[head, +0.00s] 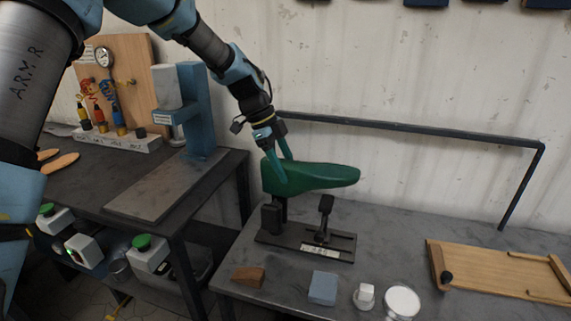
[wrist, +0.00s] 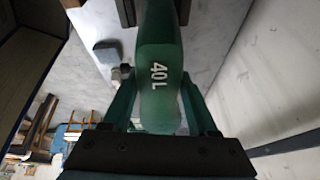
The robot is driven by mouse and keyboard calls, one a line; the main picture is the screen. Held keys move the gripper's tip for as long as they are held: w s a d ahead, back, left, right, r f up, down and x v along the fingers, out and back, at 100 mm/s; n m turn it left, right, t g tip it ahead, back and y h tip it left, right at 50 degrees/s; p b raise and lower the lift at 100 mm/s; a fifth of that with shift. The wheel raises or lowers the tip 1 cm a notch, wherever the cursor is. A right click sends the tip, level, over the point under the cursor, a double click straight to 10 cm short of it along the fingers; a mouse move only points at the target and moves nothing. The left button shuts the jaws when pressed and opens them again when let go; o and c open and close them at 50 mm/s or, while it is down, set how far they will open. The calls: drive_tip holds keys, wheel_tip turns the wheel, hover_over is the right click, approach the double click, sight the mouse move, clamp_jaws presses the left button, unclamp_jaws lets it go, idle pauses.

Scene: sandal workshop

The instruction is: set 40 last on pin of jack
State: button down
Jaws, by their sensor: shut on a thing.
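The green last (head: 318,177) is between the fingers of my gripper (head: 275,168), held near its heel end, with the toe pointing right. It lies about level above the jack (head: 303,244). The jack is a dark base plate with an upright post (head: 272,217) at left and a toe rest (head: 325,208) at right. The heel end is directly over the left post; I cannot tell whether the pin is inside the last. The toe stands above the rest. In the wrist view the last (wrist: 160,75) shows "40L" between both fingers (wrist: 160,108).
On the bench in front of the jack are a brown wedge (head: 248,276), a blue-grey block (head: 322,288), a small white piece (head: 364,296) and a round white dish (head: 402,301). A wooden board (head: 500,270) lies at right. A dark rail (head: 420,130) runs behind.

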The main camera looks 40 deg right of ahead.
drive_tip(key=shift+f+b, duration=1.2)
drive_tip(key=shift+f, duration=0.85)
drive_tip(key=shift+c, duration=0.5)
unclamp_jaws()
drive_tip(key=shift+f, duration=0.1)
drive_tip(key=b+v, duration=0.2)
drive_tip(key=v, duration=0.9)
drive_tip(key=shift+f, duration=0.1)
drive_tip(key=w+a+f+n+t, duration=0.1)
drive_tip(key=w+a+f+n, duration=0.15)
drive_tip(key=a+n, duration=0.4)
drive_tip(key=w+a+f+n+t+y, duration=0.1)
drive_tip(key=w+a+n, duration=0.25)
drive_tip(key=a, duration=0.65)
drive_tip(key=w+a+f+n+t, duration=0.2)
drive_tip(key=a+n, duration=0.3)
drive_tip(key=a, duration=0.4)
drive_tip(key=s+a+f+n, duration=0.1)
drive_tip(key=s+a+n, duration=0.1)
drive_tip(key=a+n, duration=0.3)
drive_tip(key=s+a+f+n+t+y, duration=0.1)
drive_tip(key=s+a+n, duration=0.2)
drive_tip(key=a, duration=0.6)
drive_tip(key=s+a+n, duration=0.2)
drive_tip(key=a+n, duration=0.4)
drive_tip(key=a, duration=0.1)
drive_tip(key=shift+s+f+n+y, duration=0.3)
drive_tip(key=shift+f+n, duration=0.1)
